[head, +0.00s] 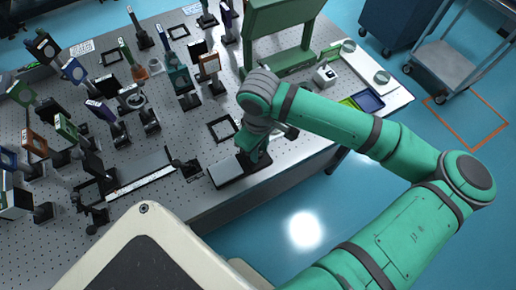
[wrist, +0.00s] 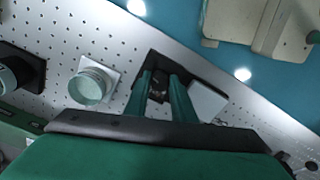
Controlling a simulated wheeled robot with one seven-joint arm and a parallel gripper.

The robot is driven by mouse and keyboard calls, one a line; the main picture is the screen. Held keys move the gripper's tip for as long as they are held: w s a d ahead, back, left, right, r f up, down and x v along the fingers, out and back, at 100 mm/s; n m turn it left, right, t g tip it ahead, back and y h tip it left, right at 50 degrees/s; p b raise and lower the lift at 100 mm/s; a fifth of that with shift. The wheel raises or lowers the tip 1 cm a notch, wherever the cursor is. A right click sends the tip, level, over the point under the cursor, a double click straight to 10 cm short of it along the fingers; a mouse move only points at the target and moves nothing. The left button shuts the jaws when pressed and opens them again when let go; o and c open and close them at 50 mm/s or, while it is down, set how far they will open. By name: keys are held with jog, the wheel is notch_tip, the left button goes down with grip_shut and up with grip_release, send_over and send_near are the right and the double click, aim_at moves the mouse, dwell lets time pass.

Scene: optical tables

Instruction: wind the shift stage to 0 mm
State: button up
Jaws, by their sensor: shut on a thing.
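The shift stage is a black base with a pale silver plate (head: 226,170), low on the optical table near its front edge. In the wrist view its pale plate (wrist: 206,102) lies just right of my fingers. My gripper (head: 255,154) points down at the right end of the stage. In the wrist view my gripper (wrist: 161,78) has its two green fingers around a small dark knob (wrist: 158,88) and is shut on it. The fingers hide much of the knob. I cannot read any scale on the stage.
A long rail with a pale scale strip (head: 142,180) lies left of the stage. Several mounted optics crowd the table's left side. A round pale glass-topped part (wrist: 90,86) stands left of my fingers.

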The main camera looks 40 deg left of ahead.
jog(key=n, duration=0.3)
jog(key=shift+n, duration=0.4)
jog(key=o, duration=1.1)
jog(key=shift+c, duration=0.2)
jog(key=shift+r, duration=0.1)
notch_tip(320, 180, up, 11)
jog(key=shift+a, duration=0.1)
